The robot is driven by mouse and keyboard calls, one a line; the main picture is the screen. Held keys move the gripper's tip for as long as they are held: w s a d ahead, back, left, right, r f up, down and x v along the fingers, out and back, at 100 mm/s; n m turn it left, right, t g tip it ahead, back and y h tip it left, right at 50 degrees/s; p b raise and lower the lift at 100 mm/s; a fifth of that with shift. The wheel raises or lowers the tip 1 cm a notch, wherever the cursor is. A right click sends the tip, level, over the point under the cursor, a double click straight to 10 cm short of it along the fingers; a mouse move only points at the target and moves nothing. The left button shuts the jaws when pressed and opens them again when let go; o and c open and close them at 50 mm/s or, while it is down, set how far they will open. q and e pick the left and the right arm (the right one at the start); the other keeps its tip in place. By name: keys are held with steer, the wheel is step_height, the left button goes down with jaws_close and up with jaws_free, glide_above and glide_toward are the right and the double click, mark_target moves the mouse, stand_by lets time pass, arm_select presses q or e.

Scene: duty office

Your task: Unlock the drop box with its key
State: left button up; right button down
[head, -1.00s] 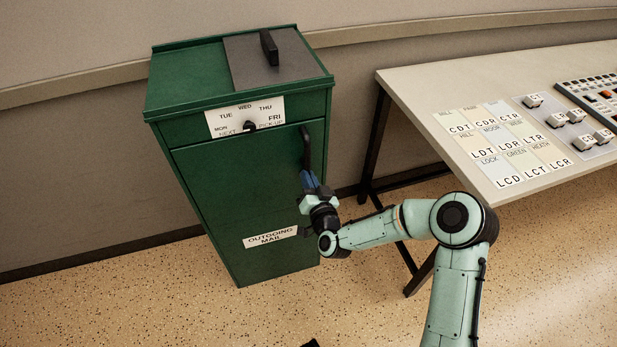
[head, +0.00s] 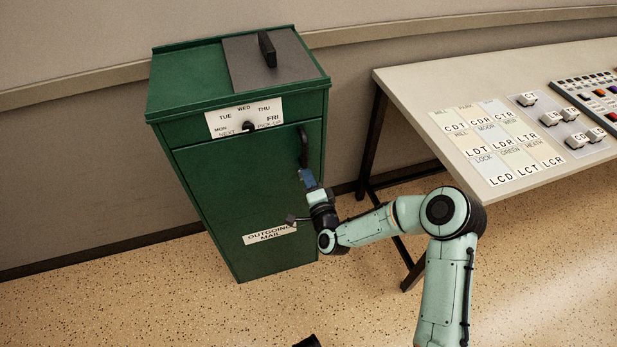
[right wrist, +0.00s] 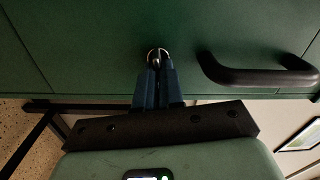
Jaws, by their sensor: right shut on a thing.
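The drop box is a green steel cabinet (head: 215,215) with an "OUTGOING MAIL" label and a black bar handle (head: 303,147) on its door. My right gripper (head: 304,175) is at the door front, just below the handle. In the right wrist view its blue fingers (right wrist: 158,72) are shut, with tips at the green door beside the handle (right wrist: 258,76). A small ringed metal piece, apparently the key (right wrist: 157,55), shows between the fingertips. The fingers hide most of it, and the lock is not clearly visible. My left gripper is not in view.
A table (head: 410,88) with label cards (head: 497,140) and a button panel (head: 597,92) stands at the right. A dial plate (head: 245,118) is on the box's upper front, and a dark lid with a handle (head: 267,50) is on top. The speckled floor in front is open.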

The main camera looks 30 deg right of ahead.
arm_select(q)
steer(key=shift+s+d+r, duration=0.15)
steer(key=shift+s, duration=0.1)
arm_select(e)
steer(key=shift+w+d+r+m, duration=0.1)
steer(key=shift+m, duration=0.9)
steer(key=c, duration=1.3)
jaws_free()
steer(key=shift+o, duration=0.2)
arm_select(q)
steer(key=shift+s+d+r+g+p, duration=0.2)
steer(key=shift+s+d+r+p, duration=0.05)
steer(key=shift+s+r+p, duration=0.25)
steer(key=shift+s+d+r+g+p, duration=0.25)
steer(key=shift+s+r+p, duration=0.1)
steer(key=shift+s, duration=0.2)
arm_select(e)
steer(key=v, duration=1.3)
